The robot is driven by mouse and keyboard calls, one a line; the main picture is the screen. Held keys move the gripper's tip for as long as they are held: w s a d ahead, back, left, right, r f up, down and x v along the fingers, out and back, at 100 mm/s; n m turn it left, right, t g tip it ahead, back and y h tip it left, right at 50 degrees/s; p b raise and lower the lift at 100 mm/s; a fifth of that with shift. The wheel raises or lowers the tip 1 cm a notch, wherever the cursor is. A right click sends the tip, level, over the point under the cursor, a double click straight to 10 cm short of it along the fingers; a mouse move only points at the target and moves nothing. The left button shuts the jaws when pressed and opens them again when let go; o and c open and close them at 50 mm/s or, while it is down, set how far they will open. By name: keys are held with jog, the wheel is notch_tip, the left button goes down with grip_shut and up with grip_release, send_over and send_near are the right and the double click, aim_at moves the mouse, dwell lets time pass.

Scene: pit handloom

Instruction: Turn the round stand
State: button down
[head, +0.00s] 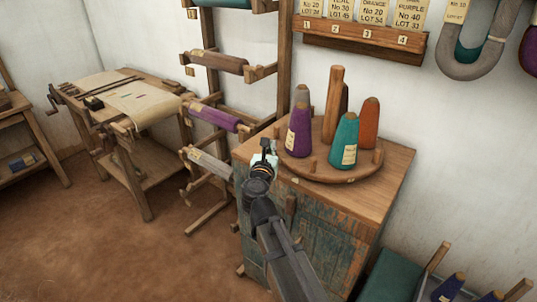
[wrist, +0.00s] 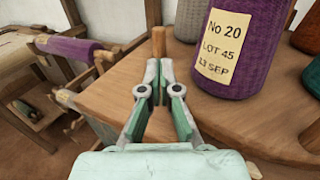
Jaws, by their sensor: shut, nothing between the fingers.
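The round stand (head: 325,176) is a wooden disc with short pegs at its rim and a tall wooden post (head: 334,100) in the middle. It carries a purple cone (head: 299,135), a teal cone (head: 344,145), an orange cone (head: 369,125) and a greyish one behind. My gripper (head: 265,150) is at the stand's left side, its fingers shut and empty. In the wrist view, the fingertips (wrist: 158,68) are close before a short wooden peg (wrist: 158,42); I cannot tell if they touch it. The purple cone (wrist: 235,45), labelled No 20 LOT 45, stands just right of them.
The stand sits on a wooden cabinet (head: 385,165) with worn blue-green doors. A wall rack (head: 365,45) with labels is above. A wooden frame with a purple roll (head: 213,115) stands at left, near my gripper. More cones (head: 450,288) lie at lower right.

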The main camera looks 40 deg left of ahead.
aim_at(277, 132)
jog(key=x, duration=0.7)
jog(key=shift+p, duration=0.35)
jog(key=shift+w, duration=0.1)
